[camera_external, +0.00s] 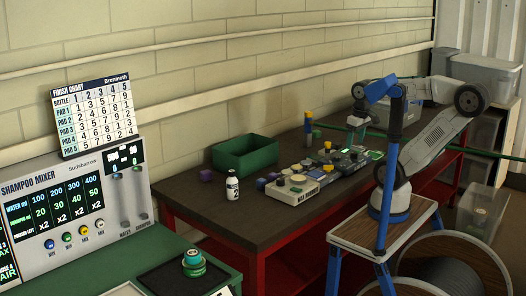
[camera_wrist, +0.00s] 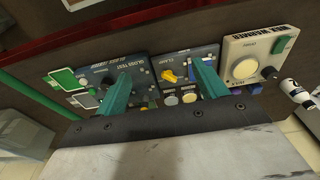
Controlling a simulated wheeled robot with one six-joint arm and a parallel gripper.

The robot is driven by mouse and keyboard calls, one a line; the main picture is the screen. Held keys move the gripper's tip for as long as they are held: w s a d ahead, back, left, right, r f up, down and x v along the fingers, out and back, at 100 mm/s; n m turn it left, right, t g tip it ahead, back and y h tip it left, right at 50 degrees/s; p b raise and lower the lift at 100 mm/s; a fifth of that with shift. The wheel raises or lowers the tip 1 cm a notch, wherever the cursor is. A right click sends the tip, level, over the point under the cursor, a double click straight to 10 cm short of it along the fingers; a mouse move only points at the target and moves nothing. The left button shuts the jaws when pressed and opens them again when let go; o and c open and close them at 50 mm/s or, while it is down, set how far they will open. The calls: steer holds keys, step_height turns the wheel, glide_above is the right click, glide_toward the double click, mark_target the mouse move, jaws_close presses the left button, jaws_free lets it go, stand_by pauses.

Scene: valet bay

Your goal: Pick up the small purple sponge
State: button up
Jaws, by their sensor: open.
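A small purple block (camera_external: 206,175), likely a sponge, lies on the dark bench top left of the green bin. Another purplish block (camera_external: 271,177) lies beside a blue one near the cream control box; I cannot tell for sure which is the small purple sponge. In the wrist view a purple piece (camera_wrist: 252,87) shows partly, right of the right finger and below the cream box. My gripper (camera_wrist: 161,72) is open and empty, its two teal fingers apart above the dark panels.
The green bin (camera_external: 245,154) stands by the wall, with a white bottle (camera_external: 232,186) in front. The cream box (camera_external: 292,187) and the dark gloss-test panel (camera_wrist: 103,78) crowd the bench. Bare bench top (camera_external: 245,222) lies at the front left.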

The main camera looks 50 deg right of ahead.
steer(key=shift+w+r, duration=0.1)
steer(key=shift+c, duration=0.4)
steer(key=w+a+r, duration=0.2)
steer(key=w+r, duration=0.1)
steer(key=w, duration=0.4)
steer(key=w+a+r, duration=0.2)
steer(key=w+r, duration=0.2)
steer(key=w, duration=0.3)
steer(key=m+g, duration=0.1)
steer(key=m, duration=0.2)
glide_above(206, 172)
steer(key=f, duration=1.6)
steer(key=shift+w+d, duration=0.2)
step_height(206, 172, down, 8)
steer(key=shift+s+a+r, duration=0.1)
steer(key=shift+r, duration=0.05)
steer(key=c, duration=1)
